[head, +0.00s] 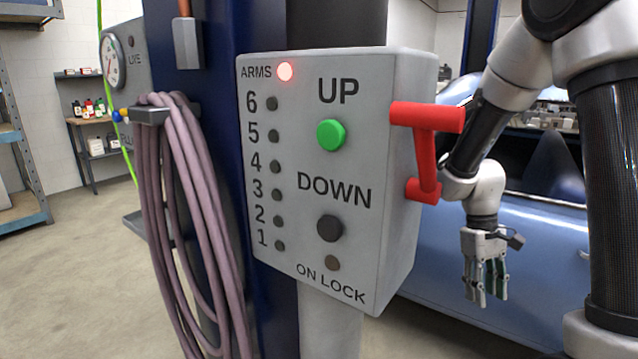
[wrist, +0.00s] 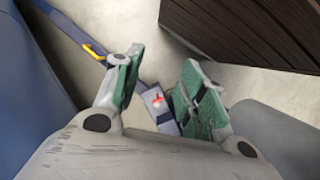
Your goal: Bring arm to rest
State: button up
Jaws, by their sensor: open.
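My arm comes in from the right side of the head view, bent, with the forearm hanging behind the control box's right side. My gripper (head: 486,292) points down, open and empty, in front of the blue car (head: 540,265). It is apart from the control box (head: 395,240) and its red handle (head: 428,150). In the wrist view my gripper (wrist: 163,84) shows two green-padded fingers spread apart, with nothing held between them. On the box, the top lamp by ARMS (head: 286,71) glows red. The green UP button (head: 331,135) and dark DOWN button (head: 329,228) are uncovered.
A dark blue post (head: 226,120) stands behind the box, with a coiled mauve hose (head: 200,215) hanging on the left. Shelves (head: 90,150) stand by the far left wall. The floor (head: 90,270) at left is clear. A dark slatted object (wrist: 255,30) is at upper right in the wrist view.

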jog(key=s+r+m+t, duration=0.1)
jog(key=s+r+t, duration=0.3)
jog(key=r, duration=0.6)
jog(key=s+r+m+t+y, duration=0.1)
jog(key=s+r+m+t, duration=0.1)
jog(key=s+r, duration=0.7)
jog(key=shift+s+d+r+t, duration=0.25)
jog(key=shift+r+t, duration=0.25)
jog(key=shift+t, duration=0.4)
